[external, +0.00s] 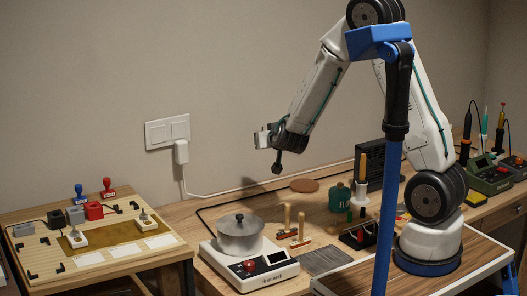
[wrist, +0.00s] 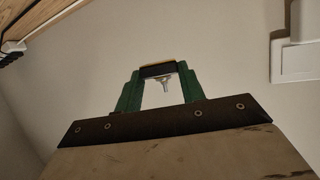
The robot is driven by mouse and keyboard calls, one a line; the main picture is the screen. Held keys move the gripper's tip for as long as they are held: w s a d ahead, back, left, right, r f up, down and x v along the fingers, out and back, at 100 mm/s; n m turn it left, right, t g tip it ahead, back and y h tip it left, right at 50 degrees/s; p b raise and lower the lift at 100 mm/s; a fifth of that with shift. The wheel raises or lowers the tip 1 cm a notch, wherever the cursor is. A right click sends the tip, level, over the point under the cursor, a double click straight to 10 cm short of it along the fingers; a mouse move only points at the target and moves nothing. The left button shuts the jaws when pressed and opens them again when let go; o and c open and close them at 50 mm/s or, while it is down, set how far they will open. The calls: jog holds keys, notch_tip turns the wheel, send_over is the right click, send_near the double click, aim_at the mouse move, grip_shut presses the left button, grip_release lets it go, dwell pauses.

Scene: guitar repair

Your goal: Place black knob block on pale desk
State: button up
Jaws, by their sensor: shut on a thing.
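In the external view the held block is too small to make out clearly. The pale desk (external: 100,264) stands at the lower left, below and left of my gripper.
The pale desk carries red (external: 94,210), grey and black blocks, white knobbed blocks (external: 77,238), stamps and black brackets. White pads lie along its front. A steel pot (external: 240,236) sits on a white scale on the brown workbench. A socket plate (external: 167,132) with a cable is on the wall.

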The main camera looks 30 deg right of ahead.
jog(key=d, duration=0.9)
jog(key=s+a+n+y, duration=0.1)
jog(key=s+a, duration=0.2)
jog(key=a, duration=1.2)
jog(key=s+a, duration=0.3)
jog(key=a, duration=1.2)
jog(key=s+a+f+n+y, duration=0.1)
jog(key=s+a+f+y, duration=0.1)
jog(key=s+a, duration=2.1)
jog(key=shift+f+n, duration=0.25)
jog(key=shift+n, duration=0.15)
jog(key=shift+f, duration=0.1)
